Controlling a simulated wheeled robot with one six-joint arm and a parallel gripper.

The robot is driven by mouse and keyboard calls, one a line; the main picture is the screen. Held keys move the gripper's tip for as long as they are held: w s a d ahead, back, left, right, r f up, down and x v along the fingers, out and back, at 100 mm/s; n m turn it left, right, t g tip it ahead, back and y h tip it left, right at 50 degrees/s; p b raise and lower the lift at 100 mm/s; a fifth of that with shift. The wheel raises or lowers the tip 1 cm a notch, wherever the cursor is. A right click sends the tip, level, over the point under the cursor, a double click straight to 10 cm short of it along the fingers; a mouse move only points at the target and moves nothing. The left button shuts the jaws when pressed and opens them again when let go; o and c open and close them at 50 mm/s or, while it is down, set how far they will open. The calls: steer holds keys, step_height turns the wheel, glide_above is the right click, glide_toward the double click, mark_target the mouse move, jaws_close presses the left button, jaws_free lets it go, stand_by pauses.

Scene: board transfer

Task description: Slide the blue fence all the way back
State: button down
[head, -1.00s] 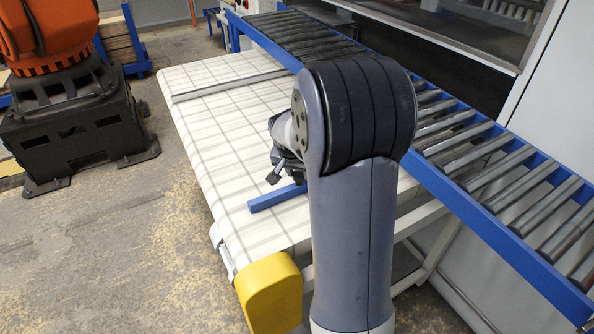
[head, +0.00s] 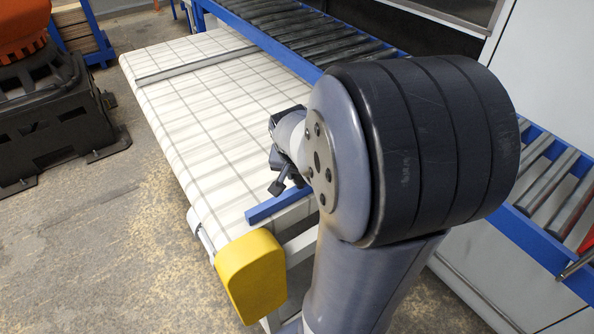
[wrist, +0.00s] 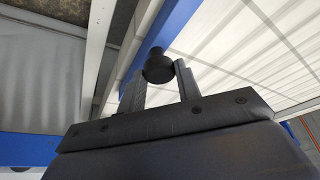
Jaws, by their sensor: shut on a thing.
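The blue fence (head: 277,206) is a straight blue bar lying across the near end of the white belt table, close to the yellow end cover. Its right part is hidden behind my arm. In the wrist view the fence (wrist: 171,35) runs up and to the right beyond the fingers. My gripper (head: 285,178) is at the fence, partly hidden by my arm in the head view. In the wrist view my gripper (wrist: 160,82) is shut on a round black knob (wrist: 158,66) beside the fence.
The white belt table (head: 190,110) is bare between the fence and a grey bar (head: 195,64) at its far end. A yellow cover (head: 252,277) sits at the near corner. A blue-railed roller conveyor (head: 290,38) runs along the right.

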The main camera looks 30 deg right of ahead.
steer(key=shift+s, duration=0.2)
steer(key=c, duration=1)
jaws_free()
steer(key=shift+c, duration=0.2)
steer(key=v, duration=1)
steer(key=shift+r, duration=0.4)
steer(key=shift+s, duration=0.1)
steer(key=x, duration=1)
steer(key=shift+f, duration=0.4)
steer(key=shift+w, duration=0.95)
